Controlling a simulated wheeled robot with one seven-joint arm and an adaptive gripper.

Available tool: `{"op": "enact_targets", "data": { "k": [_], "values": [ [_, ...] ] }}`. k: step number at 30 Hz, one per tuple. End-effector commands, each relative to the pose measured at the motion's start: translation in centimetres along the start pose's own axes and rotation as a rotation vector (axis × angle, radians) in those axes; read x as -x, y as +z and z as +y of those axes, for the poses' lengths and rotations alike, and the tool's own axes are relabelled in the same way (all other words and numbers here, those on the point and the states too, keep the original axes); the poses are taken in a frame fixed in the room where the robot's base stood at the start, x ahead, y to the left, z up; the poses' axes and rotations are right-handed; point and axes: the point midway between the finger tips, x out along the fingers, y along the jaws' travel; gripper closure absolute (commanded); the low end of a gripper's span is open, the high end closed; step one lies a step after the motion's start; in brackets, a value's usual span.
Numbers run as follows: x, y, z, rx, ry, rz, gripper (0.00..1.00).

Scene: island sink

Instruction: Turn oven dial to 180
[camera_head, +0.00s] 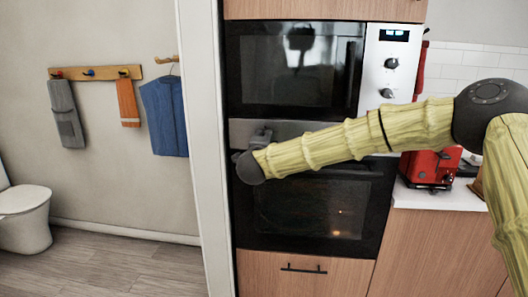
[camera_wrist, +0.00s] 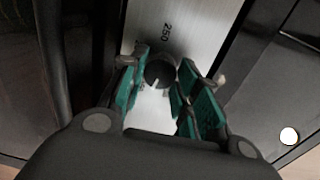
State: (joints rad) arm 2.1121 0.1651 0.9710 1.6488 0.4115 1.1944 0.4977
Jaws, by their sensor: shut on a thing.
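The oven (camera_head: 310,205) is built into a wooden cabinet, with a dark glass door below a metal control strip. My gripper (camera_head: 262,136) is at the left part of this strip, and my arm hides much of the strip to its right. In the wrist view a round dark dial (camera_wrist: 160,72) with a light pointer mark sits on the silver panel (camera_wrist: 188,28), with "250" printed above it. My gripper (camera_wrist: 163,78), with green finger pads, is shut on the dial, one finger on each side. The number the pointer faces is too small to read.
Above is a second appliance (camera_head: 292,75) with two knobs and a lit display at its right. A red appliance (camera_head: 428,168) stands on the white counter (camera_head: 440,196) at the right. A white door frame (camera_head: 203,150) is close to the left of the oven.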

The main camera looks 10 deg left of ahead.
Motion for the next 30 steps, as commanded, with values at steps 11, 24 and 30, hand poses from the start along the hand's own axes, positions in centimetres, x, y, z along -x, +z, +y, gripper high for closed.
{"op": "enact_targets", "data": {
  "k": [11, 24, 30],
  "values": [
    [-0.09, -0.17, 0.84, -0.360, -0.003, -0.013, 0.92],
    [-0.08, -0.17, 0.88, -0.748, -0.006, -0.029, 0.92],
    [-0.06, -0.10, 0.73, -0.873, -0.007, -0.035, 0.92]
  ]
}}
